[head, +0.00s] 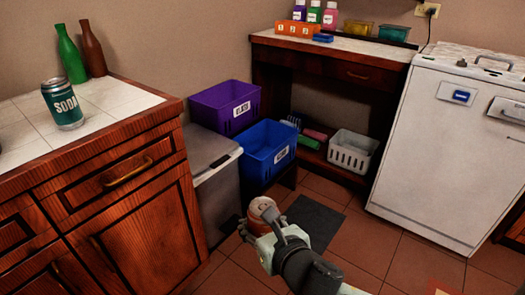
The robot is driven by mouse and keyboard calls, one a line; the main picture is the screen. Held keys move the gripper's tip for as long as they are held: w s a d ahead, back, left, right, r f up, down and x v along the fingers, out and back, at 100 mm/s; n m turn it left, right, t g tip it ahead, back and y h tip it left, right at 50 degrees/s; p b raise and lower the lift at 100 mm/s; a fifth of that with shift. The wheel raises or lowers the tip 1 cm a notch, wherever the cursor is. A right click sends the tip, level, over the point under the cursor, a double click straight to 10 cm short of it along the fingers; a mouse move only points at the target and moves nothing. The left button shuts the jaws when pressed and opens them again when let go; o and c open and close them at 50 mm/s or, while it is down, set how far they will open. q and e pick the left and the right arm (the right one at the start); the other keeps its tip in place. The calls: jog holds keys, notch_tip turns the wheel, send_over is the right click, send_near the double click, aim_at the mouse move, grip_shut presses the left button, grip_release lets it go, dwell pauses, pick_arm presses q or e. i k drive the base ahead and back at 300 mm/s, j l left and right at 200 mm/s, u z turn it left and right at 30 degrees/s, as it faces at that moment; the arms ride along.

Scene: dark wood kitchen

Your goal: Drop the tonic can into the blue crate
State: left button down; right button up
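My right gripper (262,225) comes in from the bottom right and is closed around a reddish-brown can (263,207) with a pale top. No label shows on this can, so I cannot read whether it is the tonic. The gripper holds it above the floor, in front of the blue crate (268,152) and lower in the picture. The blue crate is open at the top and bears a white label. It stands in front of a purple crate. My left gripper is not in view.
A green SODA can (63,104) and two bottles (71,55) stand on the left counter. A purple crate (222,106) sits behind the blue one, beside a grey bin (211,160). A white basket (353,151) and white appliance (440,140) are at right.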

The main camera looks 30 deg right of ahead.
aim_at(264, 156)
jog(key=i+l+u, duration=0.1)
jog(key=l, duration=0.9)
jog(key=i+l, duration=0.1)
jog(key=l, duration=0.85)
jog(key=i+l+u, duration=0.15)
jog(key=l, duration=0.85)
jog(key=k, duration=0.05)
